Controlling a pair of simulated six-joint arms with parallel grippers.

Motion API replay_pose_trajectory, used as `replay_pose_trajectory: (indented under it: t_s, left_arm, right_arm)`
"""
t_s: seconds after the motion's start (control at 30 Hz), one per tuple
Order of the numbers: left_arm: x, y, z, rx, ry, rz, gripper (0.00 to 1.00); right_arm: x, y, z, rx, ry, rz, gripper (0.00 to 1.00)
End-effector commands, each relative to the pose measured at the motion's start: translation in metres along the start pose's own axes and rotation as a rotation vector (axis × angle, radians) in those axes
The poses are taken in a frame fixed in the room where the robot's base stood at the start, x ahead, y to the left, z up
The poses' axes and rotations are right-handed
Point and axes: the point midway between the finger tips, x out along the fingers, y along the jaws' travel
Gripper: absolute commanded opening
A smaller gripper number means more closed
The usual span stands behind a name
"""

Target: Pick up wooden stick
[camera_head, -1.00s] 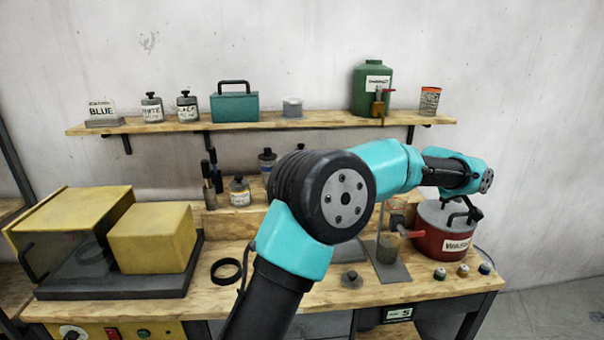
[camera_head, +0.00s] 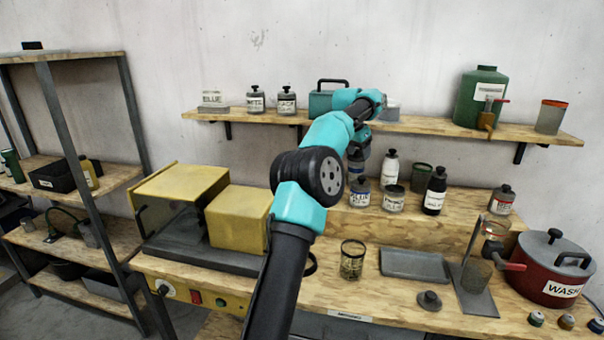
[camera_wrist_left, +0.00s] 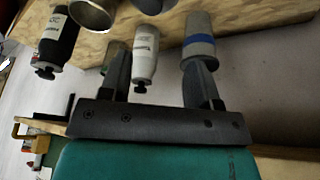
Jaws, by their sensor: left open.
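I cannot make out a wooden stick in either view. My left arm reaches up over the bench in the head view, its wrist (camera_head: 362,104) in front of the wall shelf. In the left wrist view my left gripper (camera_wrist_left: 158,62) is open. A white bottle (camera_wrist_left: 146,52) shows between its fingers, and a grey cylinder with a blue band (camera_wrist_left: 198,45) shows behind the right finger. Nothing is held. In the head view the fingers are hard to make out. My right gripper is not in view.
The back riser carries a white bottle (camera_head: 390,168), a dark bottle (camera_head: 435,190) and several jars. The bench holds a wire cup (camera_head: 352,260), a grey tray (camera_head: 415,266) and a red wash pot (camera_head: 548,265). A green canister (camera_head: 480,98) and an orange-rimmed cup (camera_head: 550,117) stand on the shelf.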

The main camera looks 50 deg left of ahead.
Motion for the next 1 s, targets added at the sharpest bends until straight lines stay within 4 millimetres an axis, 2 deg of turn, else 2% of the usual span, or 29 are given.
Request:
replay_pose_trajectory:
  t_s: [0.03, 0.1, 0.2, 0.33, 0.4, 0.5, 0.77, 0.87, 1.0]
  left_arm:
    - [-0.013, -0.030, 0.020, 0.004, -0.027, -0.011, 0.57]
    - [-0.031, -0.064, 0.048, 0.024, -0.070, -0.017, 0.57]
    - [-0.056, -0.104, 0.088, 0.051, -0.129, -0.015, 0.57]
    - [-0.083, -0.138, 0.130, 0.081, -0.185, -0.003, 0.57]
    - [-0.091, -0.147, 0.143, 0.091, -0.203, 0.004, 0.57]
    - [-0.097, -0.151, 0.151, 0.100, -0.213, 0.009, 0.57]
    - [-0.096, -0.151, 0.150, 0.101, -0.213, 0.010, 0.57]
    - [-0.091, -0.148, 0.147, 0.107, -0.215, 0.012, 0.57]
    - [-0.073, -0.137, 0.136, 0.126, -0.216, 0.018, 0.57]
  right_arm:
    - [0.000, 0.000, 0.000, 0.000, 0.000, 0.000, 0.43]
    - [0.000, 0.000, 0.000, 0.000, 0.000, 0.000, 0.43]
    - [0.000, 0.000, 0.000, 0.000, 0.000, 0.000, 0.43]
    - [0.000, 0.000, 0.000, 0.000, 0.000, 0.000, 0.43]
    - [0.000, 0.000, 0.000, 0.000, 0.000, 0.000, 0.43]
    - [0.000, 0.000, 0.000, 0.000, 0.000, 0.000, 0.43]
    - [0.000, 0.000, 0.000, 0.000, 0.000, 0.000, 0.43]
    - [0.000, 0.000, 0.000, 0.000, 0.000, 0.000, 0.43]
    - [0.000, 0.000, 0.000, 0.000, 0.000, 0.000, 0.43]
